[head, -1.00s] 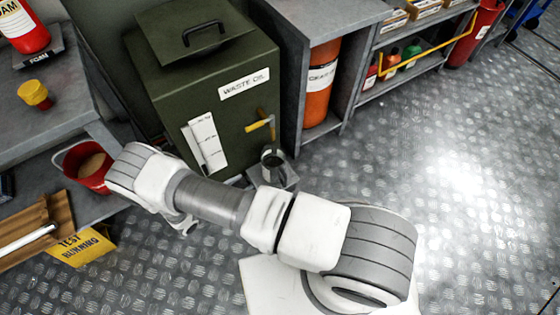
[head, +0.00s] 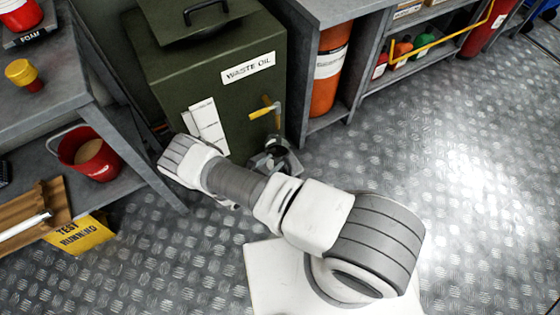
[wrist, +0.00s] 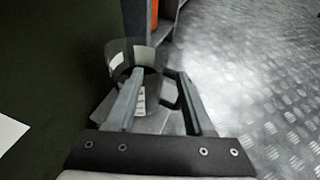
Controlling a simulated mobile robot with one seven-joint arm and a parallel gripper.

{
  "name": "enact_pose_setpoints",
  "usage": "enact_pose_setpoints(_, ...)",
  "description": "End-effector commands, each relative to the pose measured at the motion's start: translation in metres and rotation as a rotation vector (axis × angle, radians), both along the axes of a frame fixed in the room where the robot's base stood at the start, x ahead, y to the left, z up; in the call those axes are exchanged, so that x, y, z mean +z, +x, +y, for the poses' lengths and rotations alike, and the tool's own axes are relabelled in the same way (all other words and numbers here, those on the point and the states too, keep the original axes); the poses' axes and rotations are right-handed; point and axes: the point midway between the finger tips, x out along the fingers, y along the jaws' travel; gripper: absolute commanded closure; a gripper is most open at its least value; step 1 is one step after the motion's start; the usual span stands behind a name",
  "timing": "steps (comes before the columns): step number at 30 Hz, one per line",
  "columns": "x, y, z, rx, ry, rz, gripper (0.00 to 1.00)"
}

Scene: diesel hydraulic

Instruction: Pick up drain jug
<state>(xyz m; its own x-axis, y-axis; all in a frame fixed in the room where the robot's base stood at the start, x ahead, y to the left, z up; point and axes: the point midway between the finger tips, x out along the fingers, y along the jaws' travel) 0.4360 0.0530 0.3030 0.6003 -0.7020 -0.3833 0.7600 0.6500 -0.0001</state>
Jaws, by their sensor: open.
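The drain jug (wrist: 122,60), a grey, shiny vessel with a dark loop handle on its right, stands just ahead of my gripper (wrist: 160,76) in the wrist view. My gripper is open. Its fingertips lie on either side of the handle area in the picture; I cannot tell whether they touch the jug. In the head view the jug (head: 278,148) is small and partly hidden beside my arm, below the yellow-handled tap (head: 265,110) of the green waste oil tank (head: 190,85).
A grey shelf unit with an orange cylinder (head: 329,80) stands right of the tank. A bench with a red bucket (head: 92,165) on its lower shelf is at the left. The metal floor (head: 470,160) at the right is clear.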

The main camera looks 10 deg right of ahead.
Motion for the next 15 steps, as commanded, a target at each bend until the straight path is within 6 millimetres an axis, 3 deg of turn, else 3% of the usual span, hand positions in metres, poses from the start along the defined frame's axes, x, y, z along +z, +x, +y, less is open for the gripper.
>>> enact_pose_setpoints(7, -0.007, 0.008, -0.011, -0.001, -0.001, 0.000, 0.47)
enact_pose_setpoints(15, -0.023, 0.028, -0.040, -0.003, 0.000, -0.001, 0.47)
